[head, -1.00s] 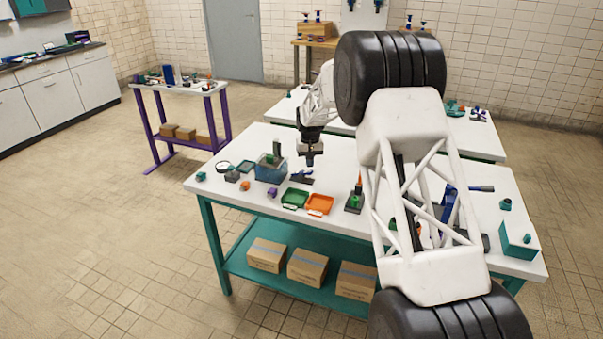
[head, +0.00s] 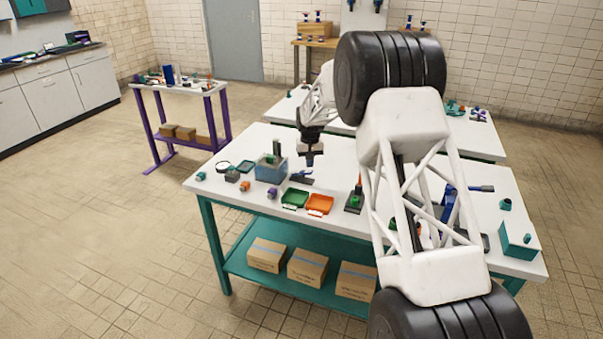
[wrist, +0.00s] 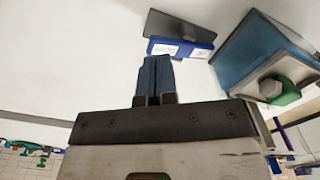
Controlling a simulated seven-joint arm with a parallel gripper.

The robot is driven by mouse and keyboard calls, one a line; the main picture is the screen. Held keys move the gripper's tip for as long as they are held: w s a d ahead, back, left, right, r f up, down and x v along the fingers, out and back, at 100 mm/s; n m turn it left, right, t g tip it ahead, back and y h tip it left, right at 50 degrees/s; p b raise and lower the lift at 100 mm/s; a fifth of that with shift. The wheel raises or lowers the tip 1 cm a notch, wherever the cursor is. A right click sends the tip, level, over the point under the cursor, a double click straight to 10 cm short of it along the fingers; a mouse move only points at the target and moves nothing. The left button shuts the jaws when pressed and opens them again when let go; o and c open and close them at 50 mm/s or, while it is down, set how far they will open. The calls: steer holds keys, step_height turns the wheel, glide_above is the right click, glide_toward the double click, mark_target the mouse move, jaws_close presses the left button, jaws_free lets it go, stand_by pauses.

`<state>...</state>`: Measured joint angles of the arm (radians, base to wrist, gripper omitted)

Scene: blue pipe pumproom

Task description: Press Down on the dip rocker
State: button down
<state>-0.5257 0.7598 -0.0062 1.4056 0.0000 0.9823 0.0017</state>
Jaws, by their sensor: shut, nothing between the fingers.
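In the wrist view, a blue block with white label patches and a dark grey plate on it, which looks like the dip rocker (wrist: 180,48), lies just beyond my fingertips. In the head view the rocker (head: 302,176) shows small and dark blue on the white table, right of a blue tank. My gripper (head: 309,163) points down close above it; its fingers (wrist: 154,65) are shut and empty. I cannot tell whether the fingertips touch the rocker. The label text is too small to read.
The blue tank (wrist: 262,55) stands close beside the rocker, with a grey and green fitting. Green (head: 295,197) and orange (head: 320,204) trays lie nearer the front edge of the table (head: 265,207). Small parts lie left of the tank. Cardboard boxes (head: 307,267) sit on the lower shelf.

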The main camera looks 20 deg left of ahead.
mark_target(309, 171)
steer(key=shift+f, duration=1.95)
steer(key=shift+r, duration=0.15)
stand_by(0.5)
steer(key=shift+r, duration=4.25)
steer(key=shift+d, duration=0.1)
